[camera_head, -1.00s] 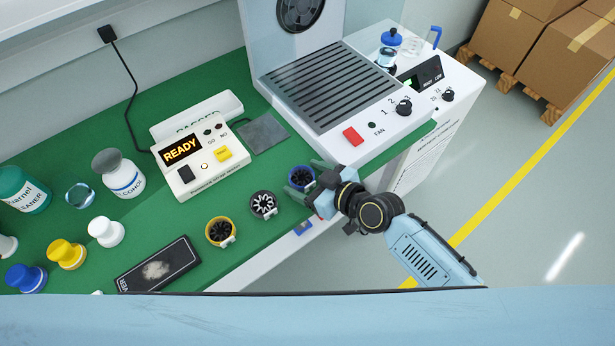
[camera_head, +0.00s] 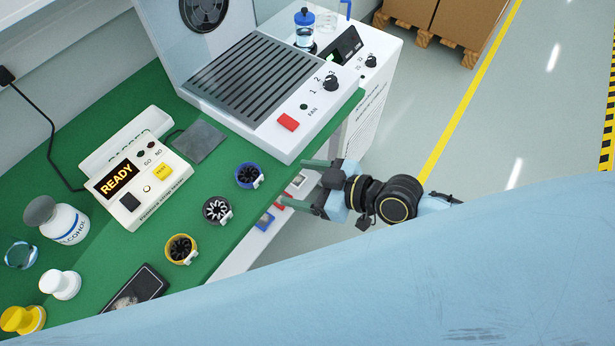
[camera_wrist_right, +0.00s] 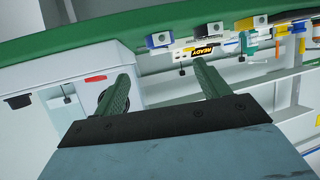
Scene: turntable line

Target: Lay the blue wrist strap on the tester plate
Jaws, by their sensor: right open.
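The blue wrist strap (camera_head: 249,176), coiled in a ring, lies on the green mat near the bench's front edge. The tester plate (camera_head: 199,141) is a bare dark grey square beside the tester (camera_head: 139,184), whose display reads READY. My right gripper (camera_head: 296,182) is open and empty, to the right of the blue strap and past the bench edge, apart from it. In the right wrist view the blue strap (camera_wrist_right: 158,40) shows small beyond the two spread fingers (camera_wrist_right: 162,72). My left gripper is not in view.
A black-and-white strap (camera_head: 217,210) and a yellow strap (camera_head: 180,249) lie in line with the blue one. A white fan unit (camera_head: 290,140) stands at the back right. An alcohol bottle (camera_head: 68,222) is at left.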

